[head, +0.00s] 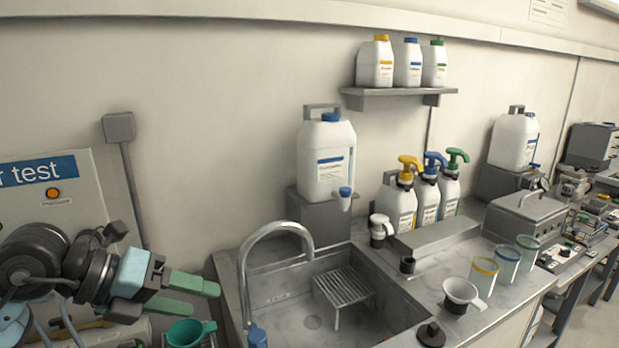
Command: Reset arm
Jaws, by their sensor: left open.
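My left gripper (194,294) is at the lower left of the head view, its arm coming in from the left. Its two green fingers point right and are apart, with nothing between them. It hangs above and beside a green cup (190,333), left of the sink (232,290); I cannot tell if it touches the cup. My right gripper is not in view.
A curved faucet (262,233) rises over the sink, which holds a grey rack (343,287). A large jug (325,160), spray bottles (428,190) and rimmed beakers (507,263) stand to the right. A panel reading "test" (70,200) stands behind my left arm.

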